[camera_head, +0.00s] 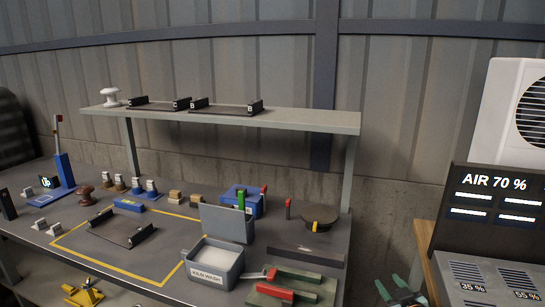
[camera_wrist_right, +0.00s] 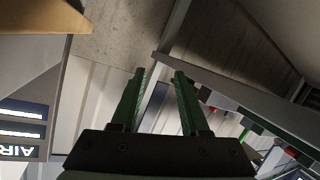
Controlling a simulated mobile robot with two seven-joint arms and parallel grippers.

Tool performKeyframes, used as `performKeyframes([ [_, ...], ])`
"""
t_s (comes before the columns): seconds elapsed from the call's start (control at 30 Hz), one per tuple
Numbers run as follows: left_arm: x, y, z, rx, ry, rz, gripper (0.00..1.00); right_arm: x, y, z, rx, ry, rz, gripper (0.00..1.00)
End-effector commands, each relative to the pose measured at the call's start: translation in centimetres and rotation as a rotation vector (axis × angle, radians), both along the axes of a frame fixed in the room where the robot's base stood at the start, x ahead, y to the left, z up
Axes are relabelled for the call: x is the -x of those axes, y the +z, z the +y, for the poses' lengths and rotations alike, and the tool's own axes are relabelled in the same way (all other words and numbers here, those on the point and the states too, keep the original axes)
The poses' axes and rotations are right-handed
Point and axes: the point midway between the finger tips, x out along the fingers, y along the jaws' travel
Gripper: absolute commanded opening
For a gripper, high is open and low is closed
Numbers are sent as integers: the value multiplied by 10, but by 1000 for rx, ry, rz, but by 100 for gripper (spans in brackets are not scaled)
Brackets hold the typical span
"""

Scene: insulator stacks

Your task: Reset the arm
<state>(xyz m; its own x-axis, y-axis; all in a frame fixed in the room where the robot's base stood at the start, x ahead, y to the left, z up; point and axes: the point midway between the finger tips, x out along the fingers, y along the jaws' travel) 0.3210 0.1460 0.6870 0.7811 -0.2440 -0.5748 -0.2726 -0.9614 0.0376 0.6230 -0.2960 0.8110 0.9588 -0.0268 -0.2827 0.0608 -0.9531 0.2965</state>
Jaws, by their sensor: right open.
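My right gripper (camera_head: 390,281) shows at the bottom edge of the head view, right of the workbench and low, with green fingers spread apart. In the right wrist view its two green fingers (camera_wrist_right: 160,73) are apart with nothing between them. The right gripper is open and empty, clear of the bench's right end. My left gripper is not in view.
The workbench (camera_head: 160,228) holds a grey KILN WASH bin (camera_head: 213,263), a black rack (camera_head: 122,229) inside a yellow outline, and red- and green-handled tools (camera_head: 287,293). An upper shelf (camera_head: 300,120) carries a white insulator (camera_head: 110,97). An AIR 70 % panel (camera_head: 492,208) stands at right.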

Motion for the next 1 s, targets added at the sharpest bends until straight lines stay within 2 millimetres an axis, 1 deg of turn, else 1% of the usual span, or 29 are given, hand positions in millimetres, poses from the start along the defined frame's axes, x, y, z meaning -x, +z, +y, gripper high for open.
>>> performKeyframes([
  [0.03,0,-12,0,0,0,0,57,22,-36,16,-13,25,36,45],
  [0.07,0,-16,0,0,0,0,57,36,-51,25,-22,38,54,45],
  [0.1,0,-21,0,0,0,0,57,54,-72,37,-35,56,78,45],
  [0.17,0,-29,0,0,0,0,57,84,-99,55,-58,80,115,45],
  [0.2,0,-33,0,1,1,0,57,104,-115,65,-74,95,138,45],
  [0.27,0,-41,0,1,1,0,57,134,-137,81,-101,116,174,45],
  [0.3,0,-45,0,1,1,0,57,154,-149,91,-118,127,196,45],
  [0.4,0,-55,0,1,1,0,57,198,-172,111,-162,147,246,45],
  [0.43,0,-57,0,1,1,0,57,210,-177,116,-174,152,260,45],
  [0.5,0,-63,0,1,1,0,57,236,-186,127,-201,159,288,45],
  [0.6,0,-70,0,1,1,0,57,268,-195,139,-238,166,325,45],
  [0.73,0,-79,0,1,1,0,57,305,-203,151,-282,166,369,45],
  [0.77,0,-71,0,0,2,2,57,307,-194,151,-285,166,371,45],
  [0.8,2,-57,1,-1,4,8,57,305,-180,149,-281,162,372,45],
  [0.97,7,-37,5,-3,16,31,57,309,-160,145,-282,148,392,45],
  [1.0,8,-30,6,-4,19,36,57,310,-154,145,-282,145,397,45],
])
